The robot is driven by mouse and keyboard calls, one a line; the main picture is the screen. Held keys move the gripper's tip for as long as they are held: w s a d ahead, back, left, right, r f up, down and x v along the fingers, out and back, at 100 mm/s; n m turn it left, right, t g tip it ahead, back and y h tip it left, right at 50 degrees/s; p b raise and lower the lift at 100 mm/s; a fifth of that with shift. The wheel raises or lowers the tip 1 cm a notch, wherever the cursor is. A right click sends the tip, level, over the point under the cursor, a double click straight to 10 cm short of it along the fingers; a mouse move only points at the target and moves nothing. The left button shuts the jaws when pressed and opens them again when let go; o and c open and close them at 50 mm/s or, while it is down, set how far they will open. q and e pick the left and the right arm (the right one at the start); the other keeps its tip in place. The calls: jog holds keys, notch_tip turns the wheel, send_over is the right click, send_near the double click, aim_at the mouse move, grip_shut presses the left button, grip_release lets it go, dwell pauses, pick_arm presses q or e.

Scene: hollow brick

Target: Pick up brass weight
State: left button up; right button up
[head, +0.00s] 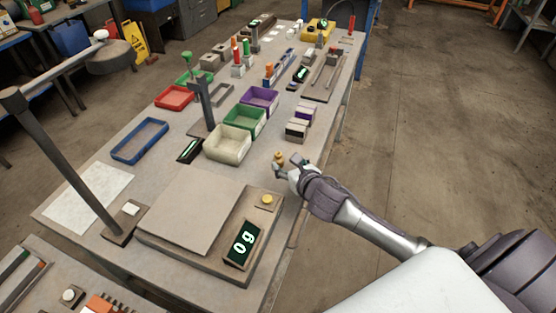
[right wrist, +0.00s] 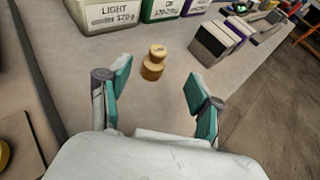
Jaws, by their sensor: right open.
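The brass weight (right wrist: 152,64) stands upright on the table, a small stepped golden cylinder with a knob on top. In the right wrist view it is beyond my right gripper (right wrist: 157,88), roughly between the lines of its two fingers. The fingers are spread with teal pads, and nothing is between them. In the head view the weight (head: 278,158) shows just beside the fingertips of my right gripper (head: 284,166), near the table's right edge. Contact cannot be told there. My left gripper does not show.
A scale with a flat plate (head: 185,210) and a "0 g" display (head: 241,243) stands in front. Cream (head: 227,143), green (head: 245,122) and purple (head: 259,100) bins stand behind. Dark-and-white blocks (head: 297,128) stand near the right edge. Bare tabletop surrounds the weight.

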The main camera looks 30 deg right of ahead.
aim_at(280, 161)
jog(key=shift+a+f+x, duration=0.1)
jog(key=shift+f+x, duration=0.05)
jog(key=shift+x, duration=0.85)
jog(key=shift+a+f+x, duration=0.15)
jog(key=shift+f+x, duration=0.05)
jog(key=shift+x, duration=0.75)
jog(key=shift+a+f+x, duration=0.1)
jog(key=shift+f+x, duration=0.05)
jog(key=shift+x, duration=0.85)
jog(key=shift+s, duration=0.25)
grip_shut()
jog(key=shift+r, duration=0.1)
